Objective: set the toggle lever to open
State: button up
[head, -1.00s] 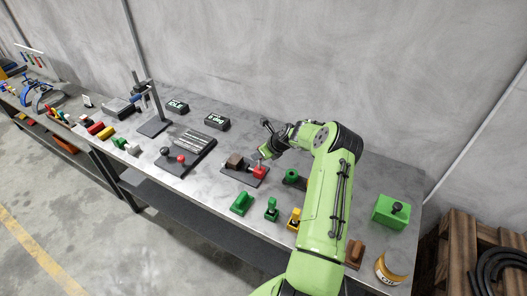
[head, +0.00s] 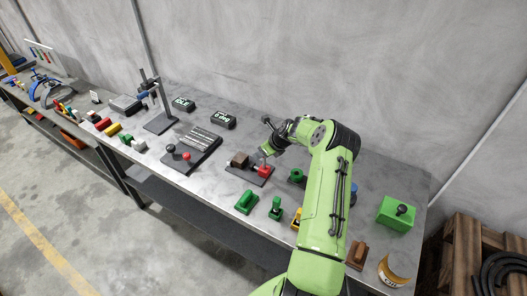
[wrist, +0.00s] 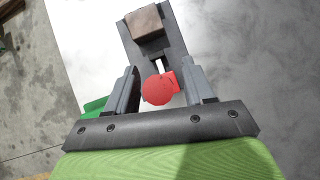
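A toggle clamp on a dark base plate (head: 247,174) sits on the bench in front of my arm. It has a brown block (head: 238,159) at one end and a red lever end (head: 264,171) at the other. My gripper (head: 263,157) is at the red end. In the wrist view, the red lever end (wrist: 160,89) lies between the two grey fingers of my gripper (wrist: 163,84), with gaps on both sides. The fingers are apart. The brown block also shows beyond it (wrist: 145,24). How deep the red end lies between the fingers is unclear.
A plate with black and red knobs (head: 191,152) stands to the left. Green pieces (head: 246,202) and a yellow one stand nearer the front edge. A green box (head: 396,213) and a yellow-labelled tin (head: 395,269) are at the right. Two small displays (head: 222,121) stand behind.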

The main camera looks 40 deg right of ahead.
jog(key=v, duration=1.5)
jog(key=shift+s+r+b, duration=0.2)
jog(key=shift+r+b, duration=0.15)
jog(key=shift+b, duration=0.05)
jog(key=s+a+r+n+g+h+b, duration=0.1)
jog(key=s+a+r+n, duration=0.1)
jog(key=a+r+n, duration=0.35)
jog(key=s+a+r+n+g, duration=0.1)
jog(key=s+a+r+n, duration=0.1)
jog(key=a+n, duration=0.7)
jog(key=s+a+r+n+g+h+b, duration=0.15)
jog(key=a+r+n, duration=0.3)
jog(key=a, duration=0.55)
jog(key=s+a+n+t, duration=0.1)
jog(key=s+a+n, duration=0.3)
jog(key=s+n, duration=0.3)
jog(key=s+a+n+t+y+b, duration=0.1)
jog(key=s+a+n, duration=0.4)
jog(key=s+n, duration=0.3)
jog(key=s, duration=0.3)
jog(key=shift+a, duration=0.25)
